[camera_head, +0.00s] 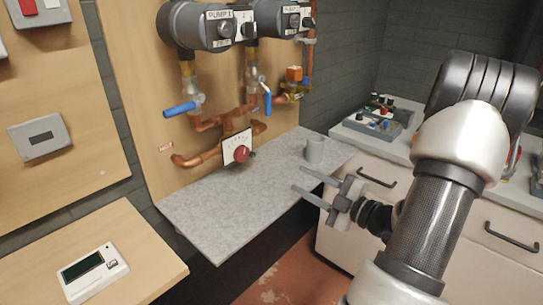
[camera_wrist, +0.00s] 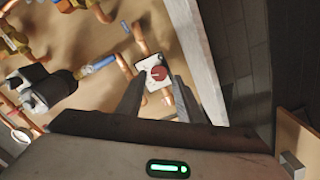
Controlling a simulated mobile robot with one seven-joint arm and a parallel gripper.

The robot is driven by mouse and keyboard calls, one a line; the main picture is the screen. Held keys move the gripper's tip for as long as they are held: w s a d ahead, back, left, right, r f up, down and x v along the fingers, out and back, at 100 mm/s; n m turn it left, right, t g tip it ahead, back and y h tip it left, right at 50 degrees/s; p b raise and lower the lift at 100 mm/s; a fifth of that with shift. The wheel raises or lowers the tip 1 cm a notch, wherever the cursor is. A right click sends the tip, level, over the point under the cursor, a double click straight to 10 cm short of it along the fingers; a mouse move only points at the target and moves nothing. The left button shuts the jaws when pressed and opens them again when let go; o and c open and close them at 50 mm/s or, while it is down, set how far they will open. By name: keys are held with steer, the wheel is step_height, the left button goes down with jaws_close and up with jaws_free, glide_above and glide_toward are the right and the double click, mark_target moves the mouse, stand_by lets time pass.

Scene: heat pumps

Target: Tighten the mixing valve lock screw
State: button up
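The mixing valve has a white dial plate (camera_head: 236,142) and a red knob (camera_head: 242,154). It sits on the copper pipes above the back of the grey shelf. The dial plate (camera_wrist: 149,65) and red knob (camera_wrist: 159,74) also show in the wrist view, framed between my fingertips but farther off. I cannot make out a separate lock screw in either view. My gripper (camera_head: 298,178) is open and empty, to the right of the valve and apart from it, near the shelf's front edge.
Blue-handled valves (camera_head: 182,109) and pumps (camera_head: 205,27) are above. A counter with drawers (camera_head: 350,215) stands at right. The shelf's left part is clear.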

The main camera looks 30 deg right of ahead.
mark_target(254, 155)
steer(key=b+x, duration=0.2)
steer(key=x, duration=1.5)
steer(key=shift+a, duration=0.1)
steer(key=shift+s, duration=0.1)
jaws_close()
